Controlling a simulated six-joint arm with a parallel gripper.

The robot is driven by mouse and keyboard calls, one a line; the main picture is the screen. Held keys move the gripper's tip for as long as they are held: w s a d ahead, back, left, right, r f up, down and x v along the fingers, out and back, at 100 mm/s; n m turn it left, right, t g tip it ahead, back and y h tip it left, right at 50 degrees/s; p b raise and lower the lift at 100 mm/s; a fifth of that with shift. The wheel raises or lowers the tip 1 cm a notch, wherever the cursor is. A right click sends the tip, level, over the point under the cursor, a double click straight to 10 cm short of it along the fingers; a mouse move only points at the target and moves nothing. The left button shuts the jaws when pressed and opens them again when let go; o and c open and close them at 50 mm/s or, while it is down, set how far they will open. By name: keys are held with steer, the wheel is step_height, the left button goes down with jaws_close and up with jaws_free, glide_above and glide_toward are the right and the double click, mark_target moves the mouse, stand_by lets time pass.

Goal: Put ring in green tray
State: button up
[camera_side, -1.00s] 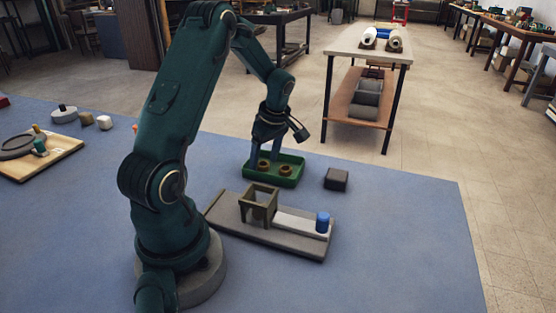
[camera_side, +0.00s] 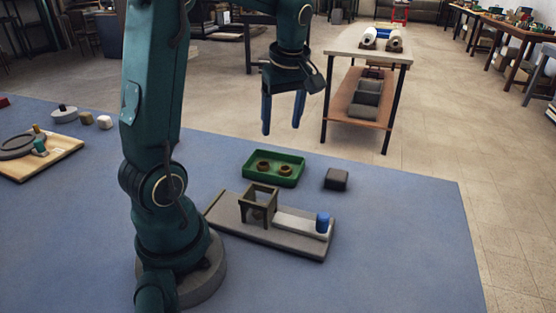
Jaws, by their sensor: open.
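The green tray (camera_side: 291,180) lies on the blue table behind the grey board. Two small brown rings (camera_side: 285,169) sit inside it, side by side and apart from each other. My gripper (camera_side: 282,127) is open and empty. In the picture it hangs above the tray, with its fingers pointing down and clear of the rings. No ring is between the fingers.
A grey board (camera_side: 270,238) carries a brown frame (camera_side: 258,204) and a blue cylinder (camera_side: 322,222). A dark block (camera_side: 336,179) lies right of the tray. A wooden board (camera_side: 62,161) with parts is at far left. The table's right side is clear.

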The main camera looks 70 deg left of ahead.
steer(key=s+d+m+t+h, duration=0.1)
steer(key=s+d+m, duration=0.3)
steer(key=d+m, duration=0.5)
steer(key=s+d+m+t+h, duration=0.2)
steer(key=s+d+m+t, duration=0.2)
steer(key=d+m, duration=0.4)
steer(key=shift+s+d+r+m, duration=0.35)
steer(key=shift+s+r+m, duration=0.05)
steer(key=shift+s+m, duration=0.15)
